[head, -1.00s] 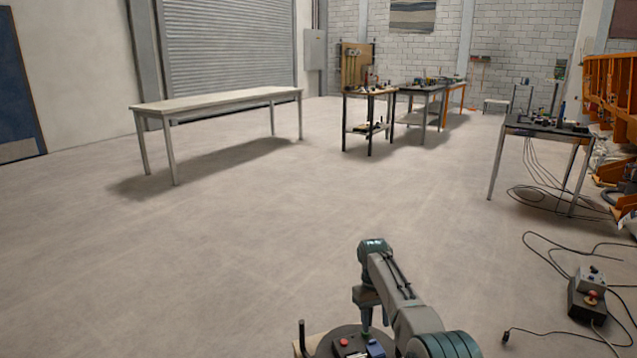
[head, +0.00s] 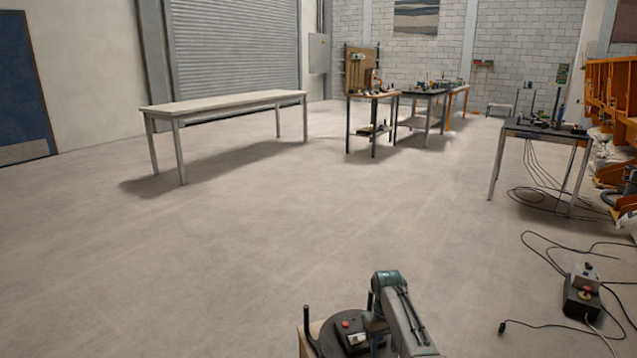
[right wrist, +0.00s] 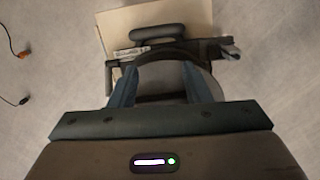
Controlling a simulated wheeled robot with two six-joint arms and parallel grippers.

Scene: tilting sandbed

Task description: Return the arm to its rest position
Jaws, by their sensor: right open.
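My right arm shows at the bottom of the head view, bent at its elbow with the wrist pointing down beside the round dark top of my own base. The fingertips cannot be made out there. In the right wrist view my right gripper (right wrist: 159,84) is open, its two blue-grey fingers apart with nothing held between them. Beyond the fingers lie dark and pale parts that look like my own base, with a grey rounded bar. My left gripper is not in view.
A long pale table (head: 225,103) stands at the left. Workbenches (head: 423,92) with tools stand at the back. A dark table (head: 545,129) stands at right. A control box (head: 582,302) and cables lie on the floor at lower right. The middle floor is clear.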

